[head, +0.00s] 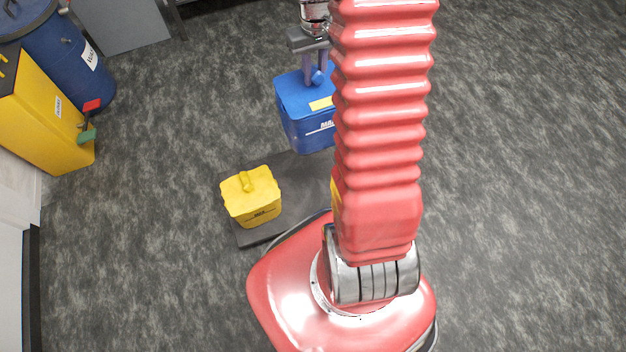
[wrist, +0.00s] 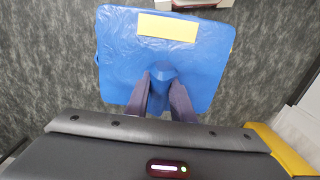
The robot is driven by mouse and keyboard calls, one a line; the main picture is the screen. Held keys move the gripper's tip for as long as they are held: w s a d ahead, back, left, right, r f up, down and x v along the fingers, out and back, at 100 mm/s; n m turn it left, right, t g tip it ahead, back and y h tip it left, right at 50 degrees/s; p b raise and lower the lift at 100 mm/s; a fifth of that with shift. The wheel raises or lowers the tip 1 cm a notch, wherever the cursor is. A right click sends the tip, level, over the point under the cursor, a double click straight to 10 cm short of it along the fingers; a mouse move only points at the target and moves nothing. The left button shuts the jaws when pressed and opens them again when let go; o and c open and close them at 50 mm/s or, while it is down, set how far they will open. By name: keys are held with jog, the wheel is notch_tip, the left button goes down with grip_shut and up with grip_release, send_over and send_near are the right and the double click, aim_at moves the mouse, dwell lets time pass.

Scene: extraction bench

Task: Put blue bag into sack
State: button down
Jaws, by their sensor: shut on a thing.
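The blue bag (head: 305,128) is a boxy blue bag with a yellow label on its top, left of my arm in the head view. My gripper (head: 318,76) is above it, shut on the knob in the middle of its top. In the wrist view the blue bag (wrist: 115,55) fills the upper middle, and my gripper's fingers (wrist: 161,88) close on the blue knob from both sides. The bag looks upright and seems to hang above the floor. Its right side is hidden behind my arm in the head view. I cannot make out a sack in either view.
A smaller yellow bag (head: 252,205) stands on a dark mat (head: 300,195) near my base. A blue drum (head: 60,55) with a white label and a yellow bin (head: 45,115) stand at upper left, beside a grey box (head: 120,22). The grey floor at right is clear.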

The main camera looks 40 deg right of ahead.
notch_tip(320, 180, up, 16)
jog(key=shift+f, duration=0.15)
dwell(0.4)
notch_tip(320, 180, up, 19)
jog(key=shift+f, duration=0.15)
dwell(0.7)
